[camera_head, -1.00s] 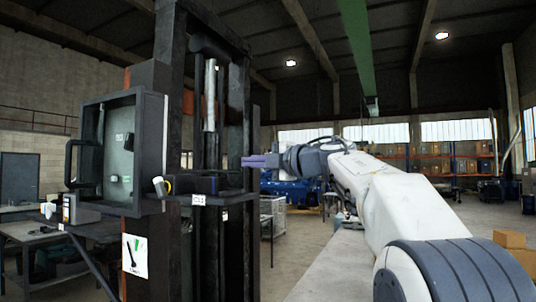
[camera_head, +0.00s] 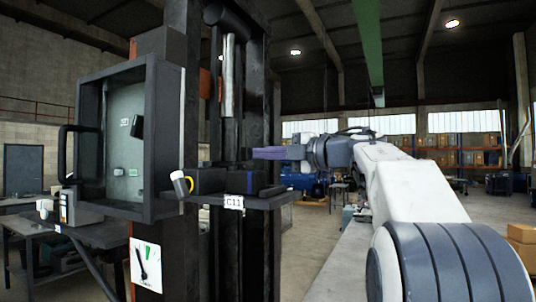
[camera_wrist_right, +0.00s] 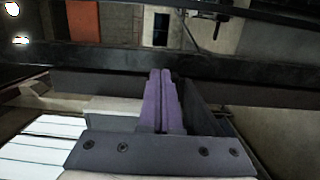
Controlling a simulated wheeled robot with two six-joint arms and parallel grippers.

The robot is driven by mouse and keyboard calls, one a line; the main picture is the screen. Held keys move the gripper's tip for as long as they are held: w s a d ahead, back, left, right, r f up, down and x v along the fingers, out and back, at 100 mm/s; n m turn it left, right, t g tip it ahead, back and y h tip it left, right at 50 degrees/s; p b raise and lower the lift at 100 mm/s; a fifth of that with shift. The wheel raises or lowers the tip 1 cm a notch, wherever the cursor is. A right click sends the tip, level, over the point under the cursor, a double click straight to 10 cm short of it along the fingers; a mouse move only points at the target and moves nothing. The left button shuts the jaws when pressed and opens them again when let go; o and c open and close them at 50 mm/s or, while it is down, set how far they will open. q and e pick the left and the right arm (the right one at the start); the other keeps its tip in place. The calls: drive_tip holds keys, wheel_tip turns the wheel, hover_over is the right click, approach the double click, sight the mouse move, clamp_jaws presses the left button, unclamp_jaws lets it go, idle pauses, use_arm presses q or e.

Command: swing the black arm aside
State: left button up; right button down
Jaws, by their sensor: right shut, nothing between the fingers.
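A black horizontal arm (camera_head: 255,202) with a white label (camera_head: 234,202) sticks out to the right at the front of the dark upright frame in the head view. I take it to be the task's black arm. My right gripper (camera_head: 254,153) has purple fingers, shut and empty. It reaches in from the right just above the arm in the picture, overlapping the frame's right column. I cannot tell whether it touches anything. In the right wrist view the fingers (camera_wrist_right: 160,85) are together, pointing at a dark bar (camera_wrist_right: 100,82) across the picture. My left gripper is not in view.
A dark open cabinet (camera_head: 150,130) with a handle hangs left of the frame. A workbench (camera_head: 98,233) stands at the lower left. Open floor lies to the right, with boxes (camera_head: 520,240) at the edge.

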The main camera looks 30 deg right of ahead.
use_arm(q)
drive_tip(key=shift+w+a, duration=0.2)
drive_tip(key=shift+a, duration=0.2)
use_arm(e)
drive_tip(key=shift+w+d, duration=0.15)
drive_tip(key=shift+d, duration=0.1)
